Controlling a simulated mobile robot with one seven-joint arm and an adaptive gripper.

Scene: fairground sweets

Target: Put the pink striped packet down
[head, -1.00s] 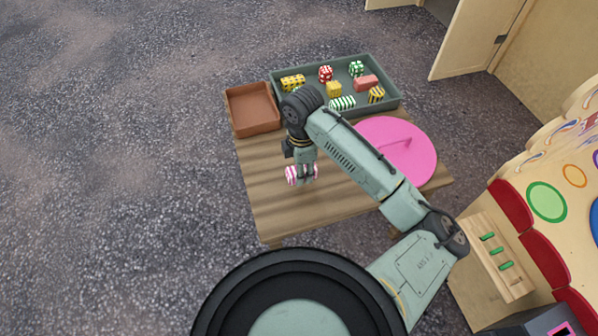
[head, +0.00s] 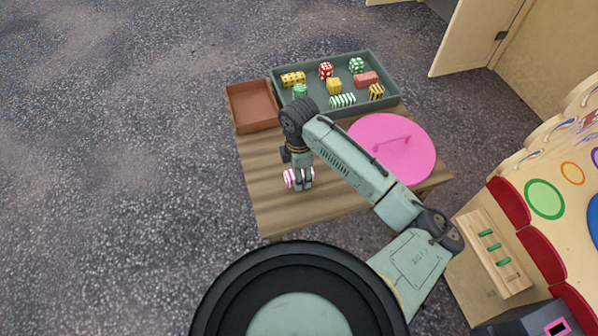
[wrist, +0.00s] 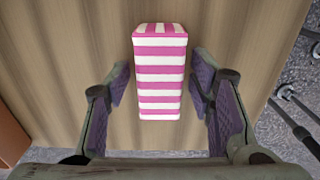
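The pink and white striped packet (wrist: 160,75) stands out against the wooden table top in the wrist view, between the two fingers of my gripper (wrist: 160,88). A gap of bare wood shows on each side of it, so the fingers are open and apart from it. In the head view the packet (head: 289,179) is low at the table's front left part, seemingly on the wood, partly hidden by my gripper (head: 302,180). Its underside is hidden.
A brown empty tray (head: 236,111) is at the table's back left. A grey-green tray (head: 391,105) beside it holds several sweets. A pink round lid (head: 413,158) with a handle lies at the right. The wooden table (head: 265,205) is clear around the packet.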

